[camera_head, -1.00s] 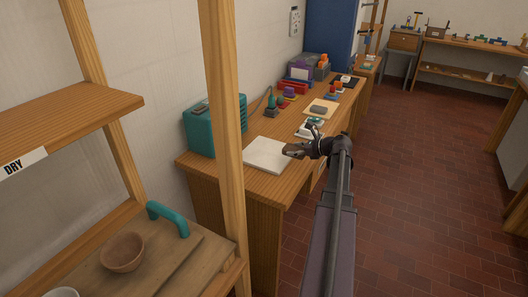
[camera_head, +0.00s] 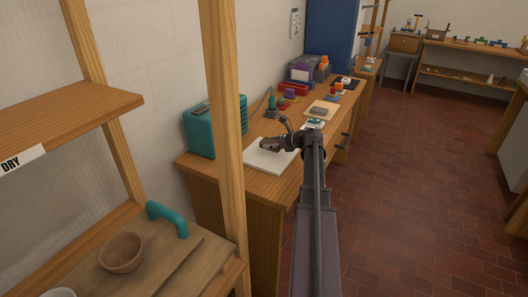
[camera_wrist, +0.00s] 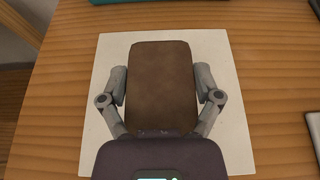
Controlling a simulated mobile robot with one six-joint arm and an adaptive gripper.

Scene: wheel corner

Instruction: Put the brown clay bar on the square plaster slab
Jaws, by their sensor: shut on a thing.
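The brown clay bar (camera_wrist: 160,80) is a rounded rectangular block in the wrist view. My gripper (camera_wrist: 160,88) is shut on it, one finger against each long side. Behind the bar in the wrist view lies the square plaster slab (camera_wrist: 106,60), a pale flat plate whose edges show around the bar. I cannot tell whether the bar touches the slab. In the head view my gripper (camera_head: 266,144) is over the white slab (camera_head: 268,163) on the wooden desk, and the bar is hard to make out there.
A teal radio-like box (camera_head: 215,125) stands left of the slab on the desk (camera_head: 213,168). A grey block on a pale board (camera_head: 318,111) and several small tools lie farther back. A wooden shelf post (camera_head: 222,100) stands in the foreground.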

